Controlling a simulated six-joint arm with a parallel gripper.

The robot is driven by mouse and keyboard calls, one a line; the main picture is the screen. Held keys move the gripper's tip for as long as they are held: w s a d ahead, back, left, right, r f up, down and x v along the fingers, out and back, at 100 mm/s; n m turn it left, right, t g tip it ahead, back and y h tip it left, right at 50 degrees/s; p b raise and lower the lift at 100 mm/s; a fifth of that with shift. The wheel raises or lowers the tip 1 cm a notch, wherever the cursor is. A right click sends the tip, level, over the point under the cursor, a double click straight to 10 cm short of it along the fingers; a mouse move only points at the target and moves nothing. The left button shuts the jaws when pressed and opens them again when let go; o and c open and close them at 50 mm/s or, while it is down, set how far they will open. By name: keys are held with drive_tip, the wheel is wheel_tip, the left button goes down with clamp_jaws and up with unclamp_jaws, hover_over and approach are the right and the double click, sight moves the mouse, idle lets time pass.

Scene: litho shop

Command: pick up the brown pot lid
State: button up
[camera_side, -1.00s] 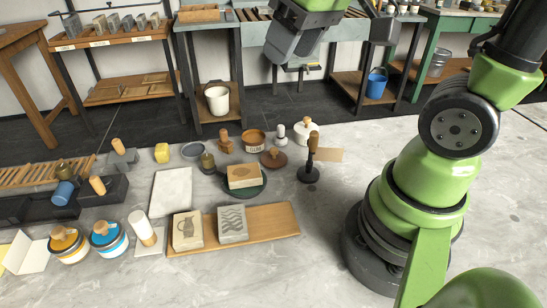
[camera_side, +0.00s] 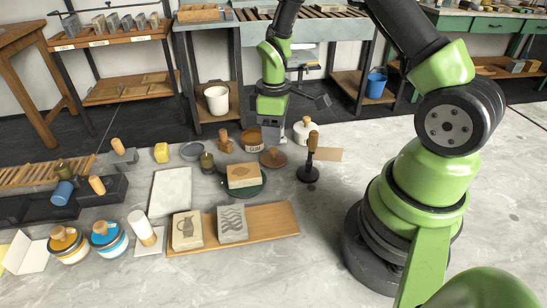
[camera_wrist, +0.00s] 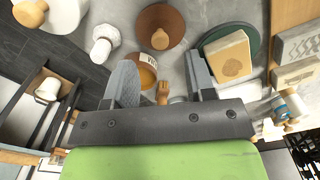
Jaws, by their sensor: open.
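The brown pot lid (camera_side: 268,160) is a round brown disc with a light wooden knob, lying flat on the grey worktop in the side view. In the wrist view the lid (camera_wrist: 174,20) is at the top, beyond my fingertips, with its knob (camera_wrist: 160,39) facing me. My gripper (camera_side: 272,135) is above and behind the lid in the side view, pointing down and apart from it. In the wrist view my gripper (camera_wrist: 160,68) is open, its two grey fingers spread and nothing held. The brown pot labelled GUM (camera_wrist: 147,75) shows between the fingers.
The GUM pot (camera_side: 252,146) stands just behind the lid, partly hidden by my gripper. A stone block (camera_side: 243,177) on a green disc is in front-left of it. A dark-based wooden-handled tool (camera_side: 309,172) and a white pot (camera_side: 303,138) stand right.

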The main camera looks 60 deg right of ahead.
sight(274, 148)
wheel_tip(274, 148, down, 6)
drive_tip(key=shift+r, duration=0.1)
drive_tip(key=shift+c, duration=0.2)
clamp_jaws()
